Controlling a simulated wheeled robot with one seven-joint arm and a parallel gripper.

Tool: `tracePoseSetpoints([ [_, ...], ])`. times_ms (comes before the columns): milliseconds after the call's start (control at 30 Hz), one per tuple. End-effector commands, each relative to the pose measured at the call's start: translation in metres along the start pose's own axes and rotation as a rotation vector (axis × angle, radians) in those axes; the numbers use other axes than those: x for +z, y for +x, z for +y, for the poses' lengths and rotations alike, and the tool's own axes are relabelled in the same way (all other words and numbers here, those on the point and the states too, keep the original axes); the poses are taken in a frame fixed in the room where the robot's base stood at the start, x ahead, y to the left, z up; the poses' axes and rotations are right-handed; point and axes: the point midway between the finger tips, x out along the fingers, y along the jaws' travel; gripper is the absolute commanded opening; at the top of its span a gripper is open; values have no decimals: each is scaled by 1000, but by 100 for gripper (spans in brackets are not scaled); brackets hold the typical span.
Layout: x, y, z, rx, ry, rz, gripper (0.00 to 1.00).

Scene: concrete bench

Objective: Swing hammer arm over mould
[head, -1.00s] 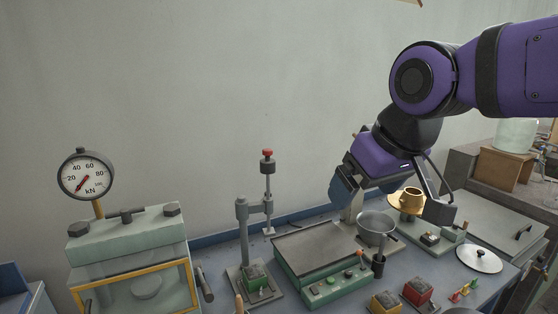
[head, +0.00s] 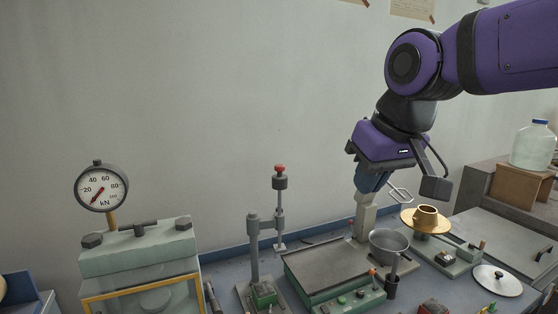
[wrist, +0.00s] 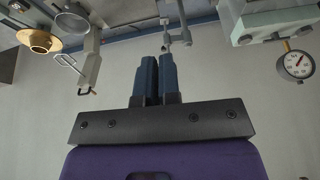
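The compaction stand has a grey post (head: 253,250) with a short side arm (head: 269,221). The arm carries an upright hammer rod (head: 279,210) with a red knob (head: 280,168) and a small foot. The green mould (head: 264,293) sits low on the stand's base, in front of the post. The hammer foot hangs behind and right of the mould, not above it. My gripper (head: 366,190) is to the right of the hammer, apart from it, fingers down. In the wrist view my gripper's (wrist: 157,58) blue fingers lie close together with nothing between them.
A green machine with a flat plate (head: 325,270) stands right of the stand. A press with a dial gauge (head: 102,187) stands left. The air above the stand is clear.

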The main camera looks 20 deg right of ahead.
Motion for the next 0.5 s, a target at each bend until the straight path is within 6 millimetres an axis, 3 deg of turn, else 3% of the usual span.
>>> tracePoseSetpoints([
  [500, -135, -23, 8, -26, 105, -165, 0],
])
